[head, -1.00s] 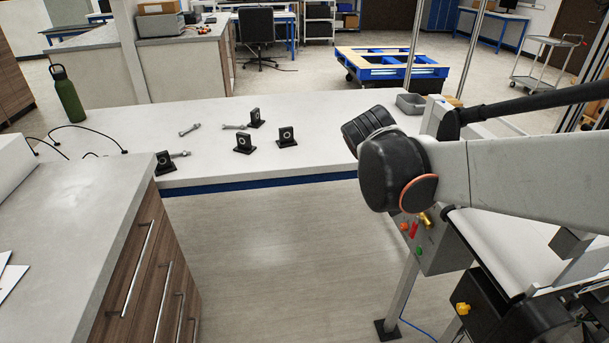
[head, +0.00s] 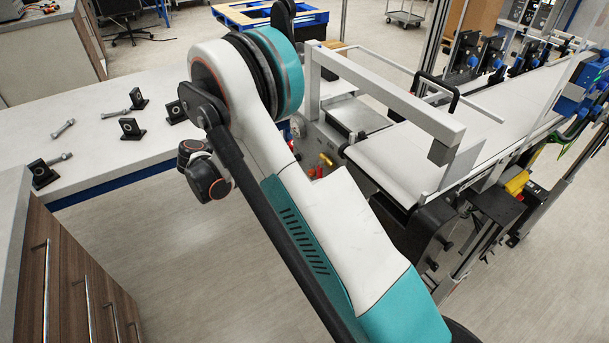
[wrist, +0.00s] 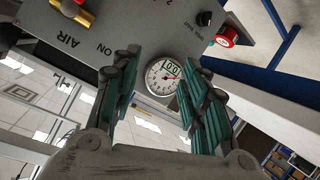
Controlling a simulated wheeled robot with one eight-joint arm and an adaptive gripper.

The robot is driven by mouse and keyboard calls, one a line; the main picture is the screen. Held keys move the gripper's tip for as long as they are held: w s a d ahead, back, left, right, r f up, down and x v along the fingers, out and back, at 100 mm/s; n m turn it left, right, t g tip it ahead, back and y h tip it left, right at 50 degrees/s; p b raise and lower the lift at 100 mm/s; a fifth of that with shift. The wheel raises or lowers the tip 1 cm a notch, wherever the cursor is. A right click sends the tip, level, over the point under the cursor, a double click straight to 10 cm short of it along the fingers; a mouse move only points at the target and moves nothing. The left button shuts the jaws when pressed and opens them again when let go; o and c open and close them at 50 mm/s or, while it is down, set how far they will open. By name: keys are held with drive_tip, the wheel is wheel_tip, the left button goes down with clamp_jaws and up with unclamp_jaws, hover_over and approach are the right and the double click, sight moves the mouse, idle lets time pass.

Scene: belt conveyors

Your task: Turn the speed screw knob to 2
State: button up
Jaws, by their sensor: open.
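I cannot tell how far the fingertips are from the dial, and the pointer's exact reading is too small to make out. In the head view, the dial (head: 297,126) shows at the panel's edge beside my arm. My gripper is hidden there.
The panel also carries a black knob (wrist: 204,18), a red button (wrist: 226,37) and a brass valve (wrist: 85,18). A white belt conveyor (head: 410,155) runs to the right under a grey frame. Black brackets (head: 130,128) and bolts lie on the bench at left.

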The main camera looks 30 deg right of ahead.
drive_tip(key=s+a+f+m+g+h, duration=0.25)
drive_tip(key=f+m+h, duration=0.3)
drive_tip(key=f, duration=0.85)
drive_tip(key=d+b, duration=0.3)
drive_tip(key=d, duration=1)
drive_tip(key=shift+d+f+m+t+y, duration=0.15)
drive_tip(key=shift+d+m+t+y, duration=0.2)
drive_tip(key=shift+y, duration=0.1)
clamp_jaws()
